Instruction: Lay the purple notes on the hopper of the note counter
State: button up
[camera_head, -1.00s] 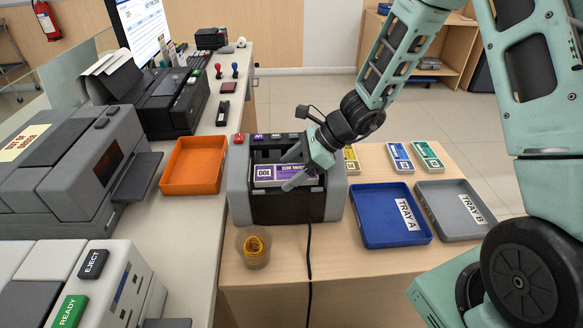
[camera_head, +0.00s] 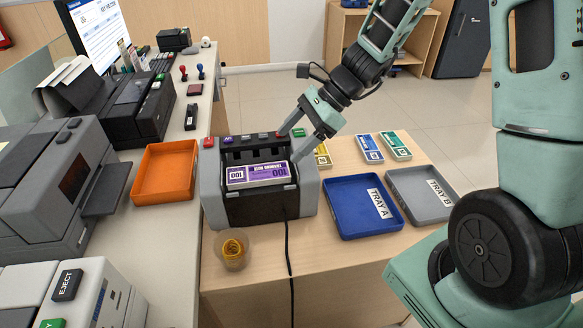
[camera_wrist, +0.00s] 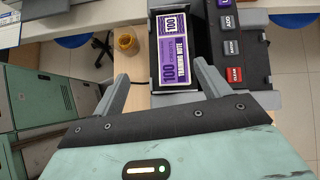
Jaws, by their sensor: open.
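The purple notes (camera_head: 258,175) lie flat in the hopper of the note counter (camera_head: 308,192), a grey and black machine on the wooden table. In the wrist view the purple notes (camera_wrist: 174,50) rest inside the dark hopper, ahead of the fingers. My gripper (camera_head: 306,130) is open and empty, up and to the right of the notes, above the counter's back right edge. My gripper also shows in the wrist view (camera_wrist: 160,78), its two fingers spread and apart from the notes.
Blue tray A (camera_head: 350,222) and grey tray B (camera_head: 415,207) lie right of the counter. Yellow (camera_head: 322,155), blue (camera_head: 369,148) and green notes (camera_head: 395,146) lie behind them. An orange tray (camera_head: 165,172) is at left. A cup of rubber bands (camera_head: 232,250) stands in front.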

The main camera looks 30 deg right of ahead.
jog(key=s+a+r+n+g+h, duration=0.1)
jog(key=s+a+n+h, duration=0.3)
jog(key=s+n, duration=0.7)
jog(key=s+a+r+n+g+h, duration=0.1)
jog(key=s+a+r+n+h, duration=0.2)
jog(key=s+a+n, duration=0.5)
jog(key=s+n, duration=0.4)
jog(key=n, duration=0.4)
jog(key=shift+a+r+n+h, duration=0.2)
jog(key=shift+a+n+h, duration=0.05)
jog(key=shift+n+h, duration=0.15)
